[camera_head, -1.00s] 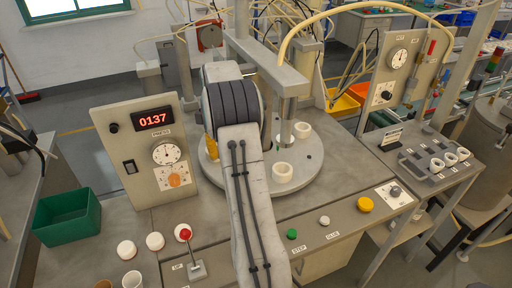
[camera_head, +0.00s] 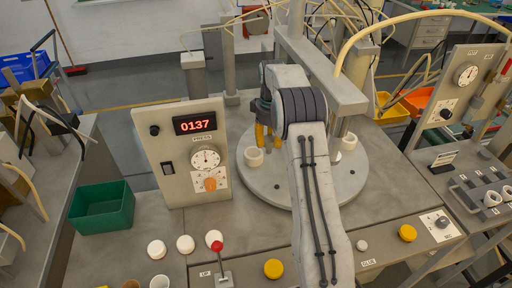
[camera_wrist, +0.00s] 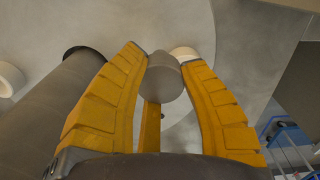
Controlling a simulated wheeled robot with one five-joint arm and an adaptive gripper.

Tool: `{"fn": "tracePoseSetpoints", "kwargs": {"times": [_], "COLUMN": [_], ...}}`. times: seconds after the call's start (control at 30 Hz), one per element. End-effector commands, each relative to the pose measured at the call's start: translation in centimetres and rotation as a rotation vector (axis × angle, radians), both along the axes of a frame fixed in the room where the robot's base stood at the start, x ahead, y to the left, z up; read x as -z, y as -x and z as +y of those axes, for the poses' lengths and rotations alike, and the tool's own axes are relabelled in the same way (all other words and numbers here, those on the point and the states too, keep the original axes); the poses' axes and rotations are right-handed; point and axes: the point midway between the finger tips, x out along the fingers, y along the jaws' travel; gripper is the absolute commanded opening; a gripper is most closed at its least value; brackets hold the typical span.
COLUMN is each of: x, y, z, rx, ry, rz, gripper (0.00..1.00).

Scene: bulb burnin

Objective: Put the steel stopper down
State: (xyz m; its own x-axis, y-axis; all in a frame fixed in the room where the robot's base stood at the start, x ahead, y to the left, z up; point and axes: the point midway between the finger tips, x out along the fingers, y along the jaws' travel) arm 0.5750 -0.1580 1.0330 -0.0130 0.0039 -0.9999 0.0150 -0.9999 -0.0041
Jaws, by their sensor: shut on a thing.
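In the wrist view my gripper (camera_wrist: 165,85) is shut on the steel stopper (camera_wrist: 165,80), a plain grey cylinder between the yellow fingertips. In the head view my gripper (camera_head: 265,130) is over the left part of the round grey turntable (camera_head: 270,190). The stopper cannot be made out there. A white ring (camera_head: 254,157) sits on the turntable just below my fingers in the picture. A second white ring (camera_head: 348,142) sits farther right, by the press column. My arm hides the middle of the turntable.
A press panel (camera_head: 180,150) reading 0137 stands left of the turntable. A green bin (camera_head: 102,207) is at far left. White caps (camera_head: 185,243), a red-knobbed lever (camera_head: 217,248) and yellow buttons (camera_head: 274,268) line the front.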

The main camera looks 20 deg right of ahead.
Motion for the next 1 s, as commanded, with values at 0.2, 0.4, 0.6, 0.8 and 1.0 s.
{"fn": "tracePoseSetpoints", "kwargs": {"times": [0.2, 0.4, 0.6, 0.8, 1.0], "x": [1.5, 2.9, 3.6, 4.0, 4.8], "y": [-3.1, -5.0, -5.9, -6.2, -6.2], "z": [1.4, 2.2, 2.7, 2.9, 2.9], "rx": [-0.001, 0.0, 0.001, 0.0, 0.0], "ry": [0.0, 0.001, 0.001, 0.001, 0.001], "rz": [0.001, 0.0, -0.001, -0.001, 0.0], "gripper": [0.03, 0.03, 0.03, 0.03, 0.03]}}
